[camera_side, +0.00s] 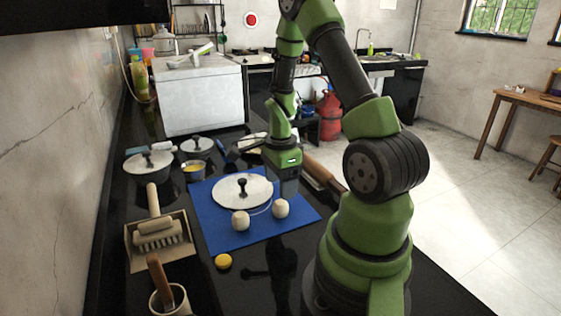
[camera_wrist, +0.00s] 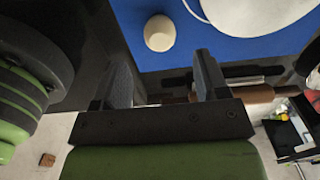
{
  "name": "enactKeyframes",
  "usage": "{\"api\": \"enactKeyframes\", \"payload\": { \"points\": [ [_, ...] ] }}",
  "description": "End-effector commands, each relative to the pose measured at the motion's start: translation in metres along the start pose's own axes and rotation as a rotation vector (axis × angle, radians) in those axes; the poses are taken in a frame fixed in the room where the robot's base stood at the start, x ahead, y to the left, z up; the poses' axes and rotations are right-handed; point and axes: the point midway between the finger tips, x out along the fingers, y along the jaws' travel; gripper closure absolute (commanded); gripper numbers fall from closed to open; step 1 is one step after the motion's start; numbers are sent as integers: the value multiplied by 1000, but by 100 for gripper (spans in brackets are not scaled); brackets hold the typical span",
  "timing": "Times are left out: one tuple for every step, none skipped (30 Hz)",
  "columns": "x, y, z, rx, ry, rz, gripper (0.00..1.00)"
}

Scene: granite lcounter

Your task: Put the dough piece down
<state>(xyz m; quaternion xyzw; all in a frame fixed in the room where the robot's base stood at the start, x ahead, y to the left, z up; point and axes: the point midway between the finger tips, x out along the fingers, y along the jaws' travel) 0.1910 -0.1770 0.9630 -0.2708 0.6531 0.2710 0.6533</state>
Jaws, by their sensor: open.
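Two pale round dough pieces rest on the blue mat (camera_side: 218,234). One dough piece (camera_side: 240,221) sits near the mat's front, left of the other dough piece (camera_side: 280,209). My gripper (camera_side: 289,190) is pointing down just above and beside the right dough piece. In the wrist view my gripper (camera_wrist: 162,62) has its two fingers spread apart with nothing between them. A dough piece (camera_wrist: 160,33) lies beyond the fingertips, near the edge of the blue mat (camera_wrist: 190,50), with a visible gap to the fingers.
A white pot lid with black knob (camera_side: 242,189) lies on the mat behind the dough. Lidded pots (camera_side: 148,165) and a rolling pin (camera_side: 322,172) are nearby.

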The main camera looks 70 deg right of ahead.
Motion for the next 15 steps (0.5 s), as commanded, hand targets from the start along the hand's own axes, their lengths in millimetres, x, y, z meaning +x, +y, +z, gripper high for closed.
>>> {"api": "enactKeyframes", "payload": {
  "points": [
    [-12, -2, 0, 0, 0, -8, 33],
    [-18, -2, 0, 0, 0, -7, 33],
    [-24, -1, 0, 0, 0, -7, 33],
    [-29, -1, 0, 0, 0, -6, 33],
    [-34, -1, 0, 0, 0, -6, 33],
    [-40, -1, 0, 0, 0, -5, 33],
    [-44, -1, 0, 0, 0, -6, 33],
    [-47, -1, 0, 0, 0, -3, 33],
    [-51, -1, 0, 0, 0, -3, 33],
    [-53, 0, 0, 0, 0, -2, 33],
    [-55, 0, 0, -2, 0, -2, 33],
    [-58, 0, 1, -10, -1, -5, 33],
    [-62, 0, 3, -23, -2, -10, 33],
    [-66, 0, 6, -47, -3, -18, 33],
    [-74, 2, 11, -93, -7, -34, 33]
  ]
}}
